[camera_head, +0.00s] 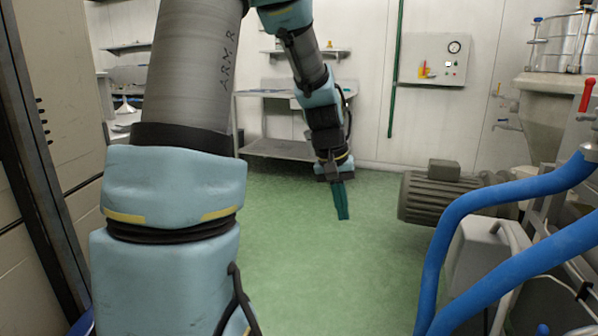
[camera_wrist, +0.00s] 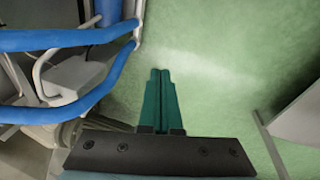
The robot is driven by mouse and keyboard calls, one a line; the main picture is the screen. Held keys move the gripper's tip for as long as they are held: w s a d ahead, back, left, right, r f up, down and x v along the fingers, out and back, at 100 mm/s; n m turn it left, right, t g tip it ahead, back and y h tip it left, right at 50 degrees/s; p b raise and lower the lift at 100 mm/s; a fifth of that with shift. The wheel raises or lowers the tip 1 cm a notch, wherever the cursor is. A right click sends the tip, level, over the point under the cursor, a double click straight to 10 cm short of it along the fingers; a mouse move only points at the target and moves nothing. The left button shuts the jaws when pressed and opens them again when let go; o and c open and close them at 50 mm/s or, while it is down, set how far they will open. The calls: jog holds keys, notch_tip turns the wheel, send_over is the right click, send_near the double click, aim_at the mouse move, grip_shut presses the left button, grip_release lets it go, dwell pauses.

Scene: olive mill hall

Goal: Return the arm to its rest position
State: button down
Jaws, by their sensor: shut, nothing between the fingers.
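My gripper (camera_head: 341,214) hangs at the end of my arm in the head view, over the green floor (camera_head: 300,270). Its teal fingers point down. In the wrist view the fingers of my gripper (camera_wrist: 161,75) lie side by side, shut, with nothing between them. My arm reaches up from the left foreground, bends at the top of the picture and comes down near the middle. Its topmost part is cut off by the frame. Nothing touches the gripper.
Blue hoses (camera_head: 470,215) and a grey motor (camera_head: 430,192) stand at right; the hoses (camera_wrist: 60,40) also show in the wrist view. A steel table (camera_head: 275,150) stands behind my arm. A tall cabinet (camera_head: 60,100) is close at left. The middle floor is clear.

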jog(key=s+a+f+n+t+y, duration=0.1)
jog(key=s+a, duration=0.4)
jog(key=a, duration=0.3)
jog(key=s+a+f+n+y, duration=0.1)
jog(key=s+a+f, duration=0.1)
jog(key=s+a, duration=0.45)
notch_tip(320, 180, up, 19)
jog(key=w+a+p, duration=0.1)
jog(key=a+p, duration=0.1)
jog(key=p, duration=1.7)
jog(key=shift+w+r, duration=0.15)
